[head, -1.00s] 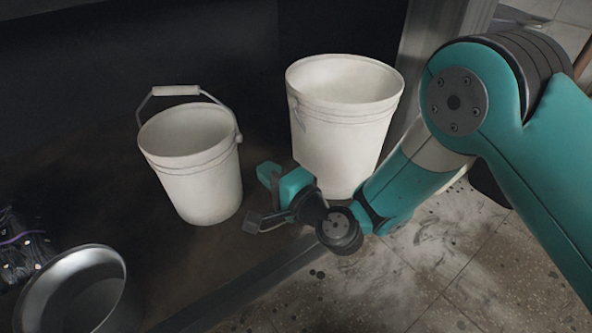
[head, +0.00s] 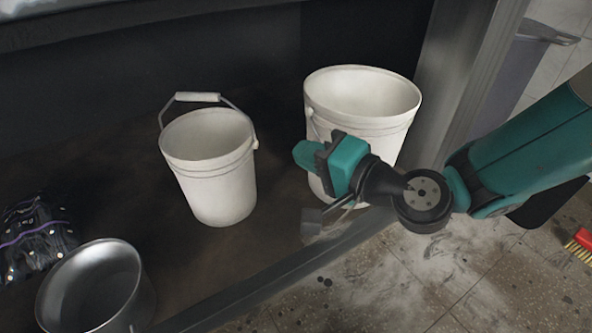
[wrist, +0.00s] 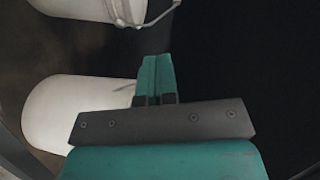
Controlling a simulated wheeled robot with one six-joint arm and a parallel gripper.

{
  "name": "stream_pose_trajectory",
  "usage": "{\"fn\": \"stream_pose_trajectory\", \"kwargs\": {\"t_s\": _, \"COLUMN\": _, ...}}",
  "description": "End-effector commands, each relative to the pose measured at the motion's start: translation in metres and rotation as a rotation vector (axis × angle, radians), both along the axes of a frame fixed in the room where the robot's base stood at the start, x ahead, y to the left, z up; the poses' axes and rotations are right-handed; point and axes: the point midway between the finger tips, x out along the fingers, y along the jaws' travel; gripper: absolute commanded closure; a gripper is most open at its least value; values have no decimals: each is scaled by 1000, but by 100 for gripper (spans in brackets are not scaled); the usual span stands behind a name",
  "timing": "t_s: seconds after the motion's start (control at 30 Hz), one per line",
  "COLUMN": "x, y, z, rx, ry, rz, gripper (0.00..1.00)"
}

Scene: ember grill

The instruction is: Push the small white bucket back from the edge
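The small white bucket (head: 212,190) stands upright on the dark shelf surface (head: 130,200), its handle raised with a white grip. A larger white bucket (head: 362,128) stands to its right, nearer the corner post. My gripper (head: 300,153) is in front of the larger bucket, hiding part of its lower left side. Its teal fingers point left toward the small bucket, with a gap between them. In the wrist view, the fingers (wrist: 155,78) are together with nothing visible between them. A bucket with a handle (wrist: 95,8) shows at the top there, and another white surface (wrist: 65,112) at left.
A shiny metal pot (head: 95,290) stands at the front left, beside a dark bundle with a purple band (head: 38,235). The shelf's front edge (head: 280,285) runs diagonally below my gripper. A grey post (head: 450,85) rises at right. A red brush (head: 583,243) lies on the tiled floor.

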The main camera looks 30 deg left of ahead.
Motion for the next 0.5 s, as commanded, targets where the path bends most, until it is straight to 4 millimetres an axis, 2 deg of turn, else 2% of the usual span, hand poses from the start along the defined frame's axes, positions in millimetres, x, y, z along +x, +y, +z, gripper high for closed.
{"fn": "stream_pose_trajectory", "kwargs": {"t_s": 0.03, "x": -2, "y": -18, "z": 66, "rx": -69, "ry": -74, "rz": 51, "gripper": 100}}
{"fn": "stream_pose_trajectory", "kwargs": {"t_s": 0.1, "x": -10, "y": -47, "z": 111, "rx": -207, "ry": -161, "rz": 132, "gripper": 100}}
{"fn": "stream_pose_trajectory", "kwargs": {"t_s": 0.17, "x": -19, "y": -77, "z": 144, "rx": -333, "ry": -221, "rz": 194, "gripper": 100}}
{"fn": "stream_pose_trajectory", "kwargs": {"t_s": 0.2, "x": -25, "y": -99, "z": 164, "rx": -419, "ry": -251, "rz": 230, "gripper": 100}}
{"fn": "stream_pose_trajectory", "kwargs": {"t_s": 0.27, "x": -37, "y": -135, "z": 190, "rx": -552, "ry": -282, "rz": 281, "gripper": 100}}
{"fn": "stream_pose_trajectory", "kwargs": {"t_s": 0.3, "x": -46, "y": -159, "z": 206, "rx": -639, "ry": -293, "rz": 309, "gripper": 100}}
{"fn": "stream_pose_trajectory", "kwargs": {"t_s": 0.4, "x": -69, "y": -217, "z": 236, "rx": -831, "ry": -283, "rz": 367, "gripper": 100}}
{"fn": "stream_pose_trajectory", "kwargs": {"t_s": 0.5, "x": -93, "y": -262, "z": 255, "rx": -973, "ry": -246, "rz": 407, "gripper": 100}}
